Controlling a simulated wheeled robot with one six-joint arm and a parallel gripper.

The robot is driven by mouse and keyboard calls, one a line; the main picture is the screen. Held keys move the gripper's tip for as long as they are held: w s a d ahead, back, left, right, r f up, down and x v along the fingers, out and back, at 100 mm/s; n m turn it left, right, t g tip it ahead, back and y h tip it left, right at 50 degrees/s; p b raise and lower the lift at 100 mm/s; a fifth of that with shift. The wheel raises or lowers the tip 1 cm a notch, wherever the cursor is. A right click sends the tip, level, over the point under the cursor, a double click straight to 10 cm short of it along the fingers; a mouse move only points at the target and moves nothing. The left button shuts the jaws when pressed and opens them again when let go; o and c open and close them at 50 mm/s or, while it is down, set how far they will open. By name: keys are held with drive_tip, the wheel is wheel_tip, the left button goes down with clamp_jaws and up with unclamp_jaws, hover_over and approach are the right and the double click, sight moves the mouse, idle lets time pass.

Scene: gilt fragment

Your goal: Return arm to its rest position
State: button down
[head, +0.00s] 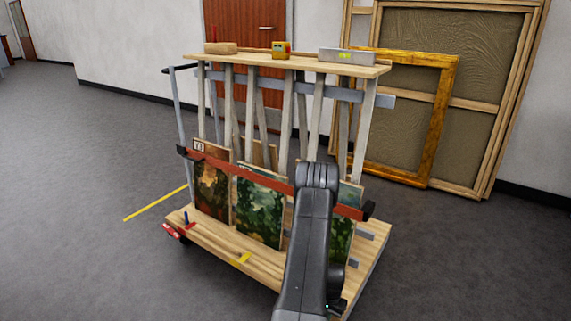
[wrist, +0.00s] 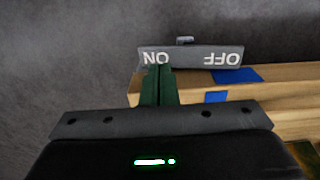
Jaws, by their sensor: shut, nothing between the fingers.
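My arm (head: 308,240) reaches forward over the right front of a wooden cart (head: 215,240) in the head view. The arm hides part of the deck and a painting. In the wrist view my gripper (wrist: 158,72) has its two dark green fingers together, with nothing between them. The fingertips are at the ON end of a grey plate marked ON and OFF (wrist: 190,58), which appears upside down. I cannot tell whether they touch it. The gripper's fingers cannot be made out in the head view.
The top shelf (head: 290,63) carries a wooden block, a yellow item and a grey bar. A gold frame (head: 437,115) leans at the right wall.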

wheel_tip(320, 180, down, 3)
drive_tip(key=shift+r+b, duration=0.15)
drive_tip(key=shift+b, duration=0.2)
wheel_tip(320, 180, up, 11)
drive_tip(key=s+a+p, duration=0.1)
drive_tip(key=p, duration=0.5)
drive_tip(key=shift+s, duration=0.35)
idle(0.5)
